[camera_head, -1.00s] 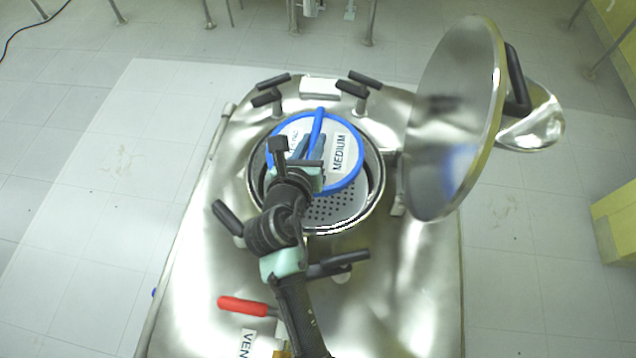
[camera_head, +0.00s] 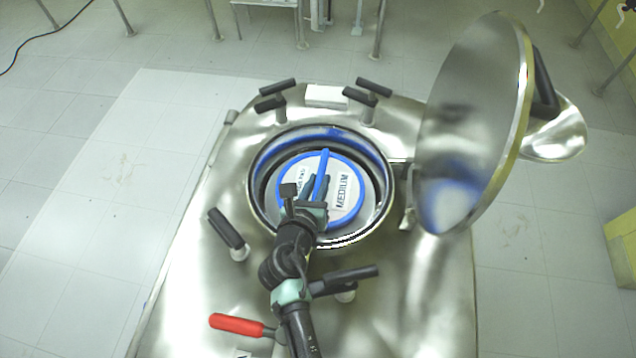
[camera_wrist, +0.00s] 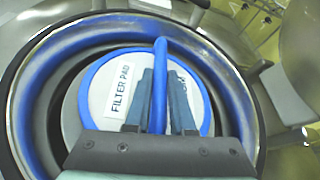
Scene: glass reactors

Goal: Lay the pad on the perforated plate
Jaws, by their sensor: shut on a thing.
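The pad is a pale round disc (camera_head: 343,196) with a blue rim, a blue handle and a "MEDIUM" label. In the wrist view the pad (camera_wrist: 98,82) also shows a "FILTER PAD" label. My gripper (camera_head: 318,184) is shut on the pad's blue handle, which stands between the fingers in the wrist view (camera_wrist: 158,95). The pad is inside the round steel opening (camera_head: 388,205) of the reactor, lower than the rim. The perforated plate is hidden beneath the pad. I cannot tell whether the pad touches it.
An open round lid (camera_head: 470,130) stands at the right of the opening. Black clamp handles (camera_head: 226,228) surround the opening, and a red handle (camera_head: 236,324) lies at the front left. A small white block (camera_head: 326,96) sits behind the opening.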

